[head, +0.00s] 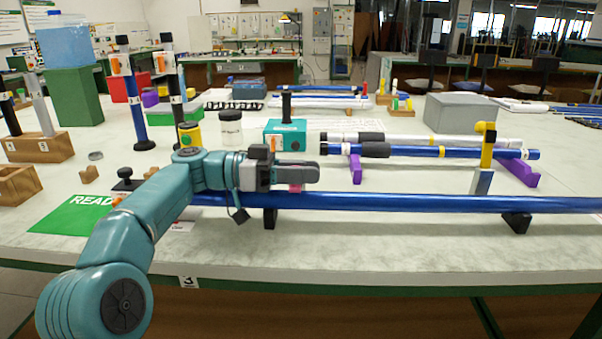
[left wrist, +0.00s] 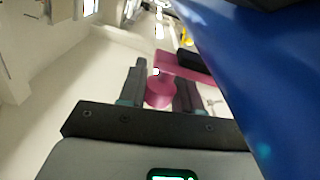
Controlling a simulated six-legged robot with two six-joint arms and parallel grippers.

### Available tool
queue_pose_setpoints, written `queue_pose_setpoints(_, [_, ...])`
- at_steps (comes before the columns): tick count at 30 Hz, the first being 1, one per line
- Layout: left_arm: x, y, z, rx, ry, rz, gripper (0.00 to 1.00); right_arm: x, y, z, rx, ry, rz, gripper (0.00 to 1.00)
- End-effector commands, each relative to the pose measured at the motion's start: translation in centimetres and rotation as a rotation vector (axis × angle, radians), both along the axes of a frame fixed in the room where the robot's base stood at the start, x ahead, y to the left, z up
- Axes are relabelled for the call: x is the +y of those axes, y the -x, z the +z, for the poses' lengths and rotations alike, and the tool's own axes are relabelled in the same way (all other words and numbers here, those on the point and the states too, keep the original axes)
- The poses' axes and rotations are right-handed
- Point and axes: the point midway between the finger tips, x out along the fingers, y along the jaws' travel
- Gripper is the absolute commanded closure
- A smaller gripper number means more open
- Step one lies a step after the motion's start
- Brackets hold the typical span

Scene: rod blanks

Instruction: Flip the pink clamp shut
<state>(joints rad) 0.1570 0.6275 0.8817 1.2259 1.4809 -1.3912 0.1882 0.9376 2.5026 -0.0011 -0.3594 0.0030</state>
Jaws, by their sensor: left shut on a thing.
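The pink clamp shows in the left wrist view as a round pink end (left wrist: 160,92) between my fingers and a pink bar (left wrist: 182,66) running toward the blue rod. In the head view only a small pink part (head: 295,188) shows below my left gripper (head: 312,174). The gripper is shut on the round pink end of the clamp. The long blue rod (head: 400,203) lies level on black supports just below the gripper; it fills the right of the left wrist view (left wrist: 250,70). The clamp's seat on the rod is mostly hidden. My right gripper is not in view.
Black supports (head: 516,222) hold the rod. A teal box (head: 285,134) stands behind the gripper. Behind the rod are another blue rod (head: 465,152) with a yellow clamp (head: 487,150) and purple supports (head: 519,171). A green mat (head: 70,217) lies left. The front table strip is clear.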

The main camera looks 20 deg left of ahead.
Motion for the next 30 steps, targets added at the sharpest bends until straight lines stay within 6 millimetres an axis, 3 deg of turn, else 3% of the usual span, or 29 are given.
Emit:
queue_pose_setpoints(9, [-0.11, -0.23, -0.94, -0.068, -0.020, -0.012, 1.00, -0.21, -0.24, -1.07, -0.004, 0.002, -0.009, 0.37])
queue_pose_setpoints(26, [-0.13, -0.12, -1.09, -0.088, -0.026, -0.013, 1.00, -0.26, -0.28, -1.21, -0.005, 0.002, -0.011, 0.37])
queue_pose_setpoints(27, [-0.14, -0.10, -1.11, -0.087, -0.026, -0.013, 0.61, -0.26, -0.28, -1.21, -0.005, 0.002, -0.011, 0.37])
queue_pose_setpoints(28, [-0.14, -0.10, -1.11, -0.087, -0.026, -0.012, 0.51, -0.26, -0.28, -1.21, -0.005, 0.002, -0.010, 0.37])
queue_pose_setpoints(30, [-0.13, -0.07, -1.08, -0.088, -0.026, -0.011, 0.46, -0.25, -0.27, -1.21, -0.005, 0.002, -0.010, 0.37])
